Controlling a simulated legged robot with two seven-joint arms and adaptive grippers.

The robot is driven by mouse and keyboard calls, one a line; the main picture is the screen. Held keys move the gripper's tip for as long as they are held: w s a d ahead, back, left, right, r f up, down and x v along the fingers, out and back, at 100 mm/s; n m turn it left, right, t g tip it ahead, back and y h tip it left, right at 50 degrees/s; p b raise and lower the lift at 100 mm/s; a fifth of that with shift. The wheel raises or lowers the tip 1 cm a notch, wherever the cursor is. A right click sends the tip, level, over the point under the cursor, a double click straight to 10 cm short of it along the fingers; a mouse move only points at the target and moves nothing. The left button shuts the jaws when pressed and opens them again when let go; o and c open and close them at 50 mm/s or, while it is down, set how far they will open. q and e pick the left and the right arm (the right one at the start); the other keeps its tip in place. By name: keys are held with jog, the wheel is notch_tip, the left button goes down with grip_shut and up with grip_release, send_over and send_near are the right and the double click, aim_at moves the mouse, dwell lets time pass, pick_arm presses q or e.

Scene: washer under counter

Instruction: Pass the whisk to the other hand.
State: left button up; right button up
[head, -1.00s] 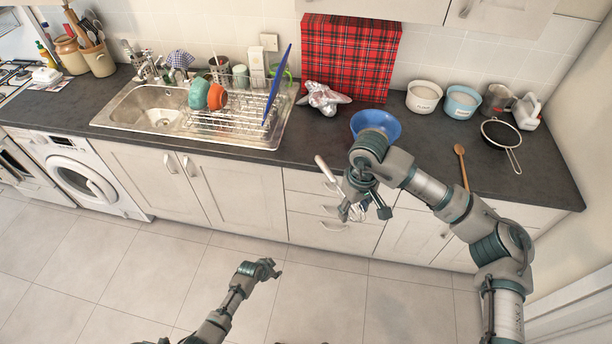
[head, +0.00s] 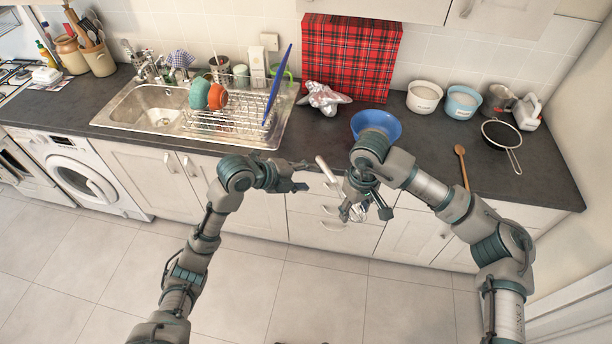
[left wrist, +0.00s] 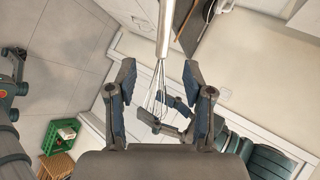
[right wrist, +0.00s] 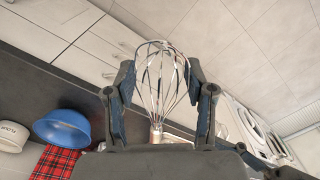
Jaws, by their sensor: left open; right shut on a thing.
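The whisk's pale handle (head: 326,168) sticks up and left from my right gripper (head: 365,212) in the head view. My right gripper is shut on the whisk's wire end, whose loops (right wrist: 160,80) show between its fingers in the right wrist view. My left gripper (head: 302,177) is open and empty, just left of the handle and apart from it in the head view. In the left wrist view the whisk handle (left wrist: 166,30) runs down from the top edge toward the gap between my open left fingers (left wrist: 157,80), with the wires and my right gripper beyond.
The dark counter (head: 430,145) lies behind both grippers, with cream drawers (head: 310,218) below. A blue bowl (head: 376,122) stands close behind my right wrist. A wooden spoon (head: 462,165) and a sieve (head: 501,134) lie further right. The floor in front is clear.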

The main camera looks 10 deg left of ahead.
aim_at(335, 179)
pick_arm(q)
jog(key=shift+m, duration=0.5)
jog(key=x, duration=0.3)
jog(key=d+x, duration=0.1)
jog(key=x, duration=0.2)
jog(key=r+x, duration=0.1)
jog(key=x, duration=0.3)
jog(key=shift+s+d+r, duration=0.1)
jog(key=shift+s+d, duration=0.25)
jog(key=shift+s, duration=0.1)
pick_arm(e)
jog(key=shift+d, duration=0.5)
pick_arm(q)
jog(key=shift+w+d+f, duration=0.1)
jog(key=shift+w+f, duration=0.3)
jog(key=shift+f, duration=0.05)
pick_arm(e)
jog(key=shift+a, duration=0.35)
